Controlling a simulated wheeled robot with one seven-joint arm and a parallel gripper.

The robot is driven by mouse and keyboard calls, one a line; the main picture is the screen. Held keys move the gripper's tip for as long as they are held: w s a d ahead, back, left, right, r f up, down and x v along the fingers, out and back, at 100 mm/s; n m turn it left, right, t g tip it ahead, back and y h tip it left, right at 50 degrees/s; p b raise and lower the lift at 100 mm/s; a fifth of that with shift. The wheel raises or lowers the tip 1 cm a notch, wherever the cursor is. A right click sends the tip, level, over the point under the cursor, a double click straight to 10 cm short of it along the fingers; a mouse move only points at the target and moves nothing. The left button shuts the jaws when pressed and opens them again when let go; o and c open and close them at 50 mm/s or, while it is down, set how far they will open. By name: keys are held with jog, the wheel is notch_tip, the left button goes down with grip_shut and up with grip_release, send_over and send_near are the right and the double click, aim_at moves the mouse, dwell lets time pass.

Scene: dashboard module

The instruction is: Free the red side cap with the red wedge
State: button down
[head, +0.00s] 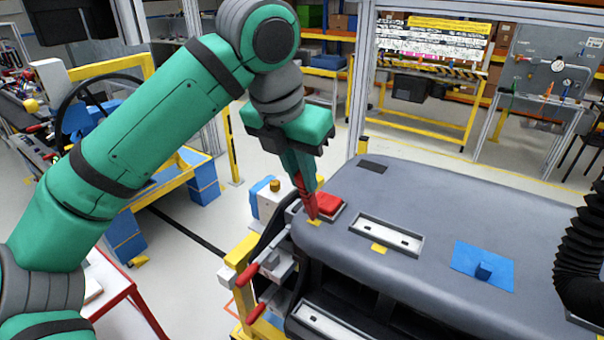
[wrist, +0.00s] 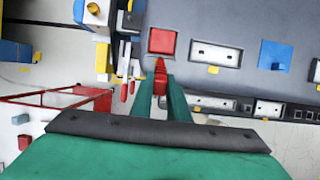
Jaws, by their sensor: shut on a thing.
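My gripper (head: 302,172) points down over the left end of the grey dashboard (head: 470,215). It is shut on the red wedge (head: 309,203), whose narrow tip points down. The red side cap (head: 329,204) sits in its frame on the dashboard's top, just right of the wedge. In the wrist view the cap (wrist: 162,41) is a red square in a grey frame, and the wedge (wrist: 160,72) lies between the fingers with its tip at the cap's near edge. I cannot tell whether tip and cap touch. The cap looks seated.
A yellow tab (head: 314,222) is by the wedge tip. An open slotted recess (head: 387,236) and a blue block on a blue plate (head: 483,268) lie farther right. Red-handled clamps (head: 258,275) stand at the dashboard's left side. A black ribbed hose (head: 583,250) is at far right.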

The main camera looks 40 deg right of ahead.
jog(key=shift+f, duration=0.25)
dwell(0.8)
jog(key=shift+r, duration=0.1)
jog(key=shift+r, duration=3.45)
jog(key=shift+w, duration=0.1)
